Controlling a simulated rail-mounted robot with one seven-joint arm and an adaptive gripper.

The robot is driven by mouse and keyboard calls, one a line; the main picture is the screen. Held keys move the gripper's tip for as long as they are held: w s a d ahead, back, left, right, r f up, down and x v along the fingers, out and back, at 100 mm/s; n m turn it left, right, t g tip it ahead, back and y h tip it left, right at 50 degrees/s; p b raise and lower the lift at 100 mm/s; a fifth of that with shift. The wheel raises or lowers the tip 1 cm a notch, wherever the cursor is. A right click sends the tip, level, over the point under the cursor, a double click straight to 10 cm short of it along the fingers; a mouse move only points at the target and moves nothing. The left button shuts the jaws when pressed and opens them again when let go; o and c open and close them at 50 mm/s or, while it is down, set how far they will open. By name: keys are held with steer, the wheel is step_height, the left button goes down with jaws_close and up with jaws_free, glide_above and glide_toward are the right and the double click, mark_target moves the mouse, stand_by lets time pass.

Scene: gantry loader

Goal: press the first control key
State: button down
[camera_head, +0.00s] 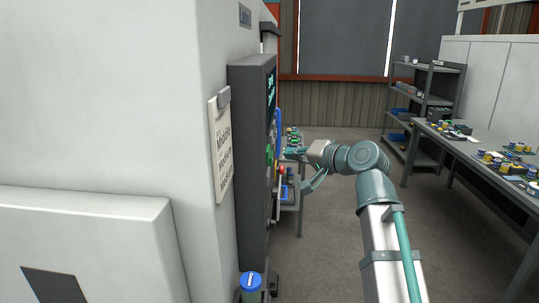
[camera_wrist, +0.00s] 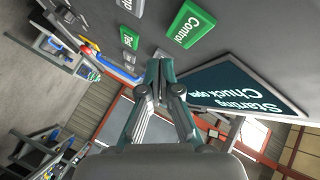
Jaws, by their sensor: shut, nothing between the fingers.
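The control panel is a dark grey face, seen upside down in the wrist view (camera_wrist: 157,18) and edge-on in the head view. A large green key (camera_wrist: 190,24) lettered "Control" is on it.
A dark screen (camera_wrist: 240,90) with white "Starting" text adjoins the keys. In the head view, a white machine housing (camera_head: 120,90) fills the left. A workbench (camera_head: 440,135) with small parts and a shelf rack (camera_head: 436,88) stand right. Open floor (camera_head: 335,225) lies between.

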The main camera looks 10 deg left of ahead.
steer(key=d, duration=0.2)
steer(key=shift+d, duration=0.35)
stand_by(0.4)
